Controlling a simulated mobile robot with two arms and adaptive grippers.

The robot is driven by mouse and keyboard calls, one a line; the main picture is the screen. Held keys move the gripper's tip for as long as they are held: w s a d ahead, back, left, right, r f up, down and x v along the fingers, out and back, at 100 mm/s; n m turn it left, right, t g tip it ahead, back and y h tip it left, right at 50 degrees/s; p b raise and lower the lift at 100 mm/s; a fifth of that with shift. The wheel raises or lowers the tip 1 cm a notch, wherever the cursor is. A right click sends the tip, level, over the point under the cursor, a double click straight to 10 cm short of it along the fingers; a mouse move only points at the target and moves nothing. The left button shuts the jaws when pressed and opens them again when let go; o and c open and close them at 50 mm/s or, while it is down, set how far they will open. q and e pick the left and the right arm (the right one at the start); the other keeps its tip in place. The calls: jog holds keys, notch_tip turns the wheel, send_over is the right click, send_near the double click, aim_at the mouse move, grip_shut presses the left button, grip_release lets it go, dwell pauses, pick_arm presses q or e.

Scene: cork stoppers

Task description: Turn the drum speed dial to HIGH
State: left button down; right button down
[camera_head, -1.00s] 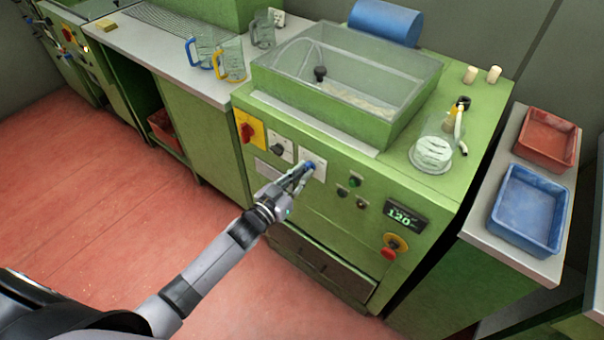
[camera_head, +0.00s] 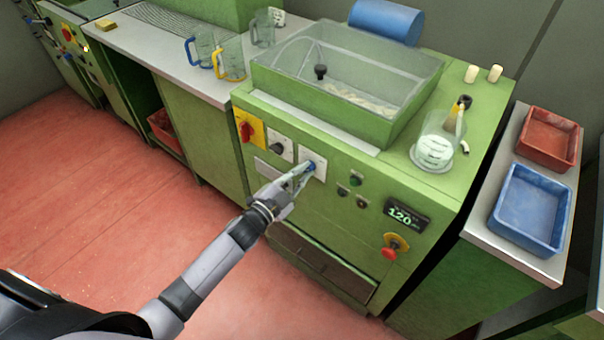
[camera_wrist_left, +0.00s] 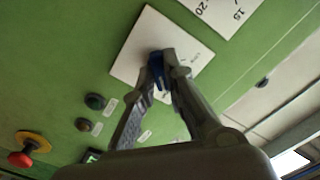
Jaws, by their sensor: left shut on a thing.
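The green machine (camera_head: 340,225) has a white plate (camera_head: 318,158) on its front with a blue dial (camera_head: 309,166) on it. The dial also shows in the left wrist view (camera_wrist_left: 156,72), between my fingertips. My left gripper (camera_head: 305,172) is shut on the blue dial; in the left wrist view its fingers (camera_wrist_left: 160,76) reach up to the plate (camera_wrist_left: 150,40). The fingers hide part of the plate, and its lettering is too small to read. My right gripper is not in view.
Left of the plate are a dark knob (camera_head: 277,148) and a red switch on yellow (camera_head: 248,130). To the right are several small buttons (camera_head: 355,180), a display reading 120 (camera_head: 405,216) and a red stop button (camera_head: 390,253).

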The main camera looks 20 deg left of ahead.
pick_arm(q)
jog(key=shift+f+m, duration=0.1)
jog(key=shift+m, duration=0.2)
jog(key=c, duration=1.6)
grip_release()
jog(key=shift+c, duration=0.2)
jog(key=shift+s, duration=0.1)
jog(key=v, duration=1.2)
